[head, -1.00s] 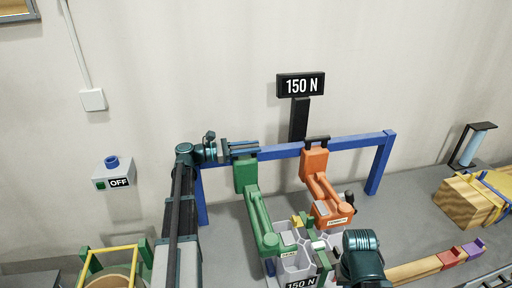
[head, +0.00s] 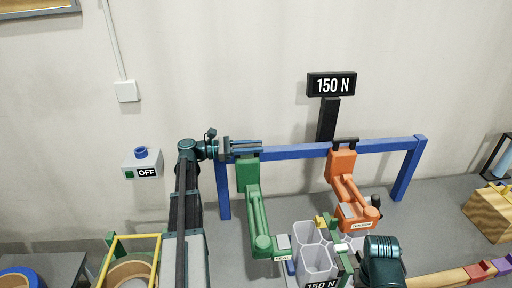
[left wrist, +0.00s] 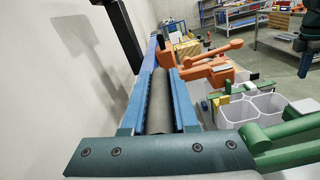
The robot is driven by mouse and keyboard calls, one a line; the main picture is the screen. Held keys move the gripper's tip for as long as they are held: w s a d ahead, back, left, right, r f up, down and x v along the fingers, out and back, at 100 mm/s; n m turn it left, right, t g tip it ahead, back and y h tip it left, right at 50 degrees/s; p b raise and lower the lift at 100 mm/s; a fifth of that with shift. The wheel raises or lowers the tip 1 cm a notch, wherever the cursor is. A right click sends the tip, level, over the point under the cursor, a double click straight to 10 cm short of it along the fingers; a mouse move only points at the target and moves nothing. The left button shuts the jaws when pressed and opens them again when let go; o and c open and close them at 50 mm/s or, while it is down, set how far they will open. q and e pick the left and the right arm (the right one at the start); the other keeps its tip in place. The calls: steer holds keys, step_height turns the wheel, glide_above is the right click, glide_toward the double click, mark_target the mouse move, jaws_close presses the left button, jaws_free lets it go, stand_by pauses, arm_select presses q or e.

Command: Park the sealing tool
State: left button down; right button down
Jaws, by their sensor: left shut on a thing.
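The green sealing tool (head: 256,207) hangs down in front of the left part of the blue rail (head: 290,153). My left gripper (head: 245,144) is shut at the tool's top, level with the rail. In the left wrist view, a grey bar (left wrist: 160,105) lies between its two blue fingers, and green tool parts (left wrist: 285,140) show at lower right. I cannot tell whether the tool's top rests on the rail.
An orange tool (head: 342,165) hangs on the rail to the right. White bins (head: 318,262) stand below, close to the green tool. A black "150 N" display (head: 332,85) rises behind the rail. A box reading OFF (head: 142,163) is on the wall at left.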

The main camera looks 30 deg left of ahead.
arm_select(q)
steer(key=c, duration=1)
jaws_free()
steer(key=shift+s+a, duration=0.1)
steer(key=shift+a, duration=0.05)
steer(key=o, duration=0.3)
steer(key=shift+s+a, duration=0.15)
steer(key=v, duration=1.3)
steer(key=shift+s+a, duration=0.15)
steer(key=shift+a, duration=0.1)
steer(key=shift+d+f, duration=0.1)
steer(key=shift+d, duration=0.05)
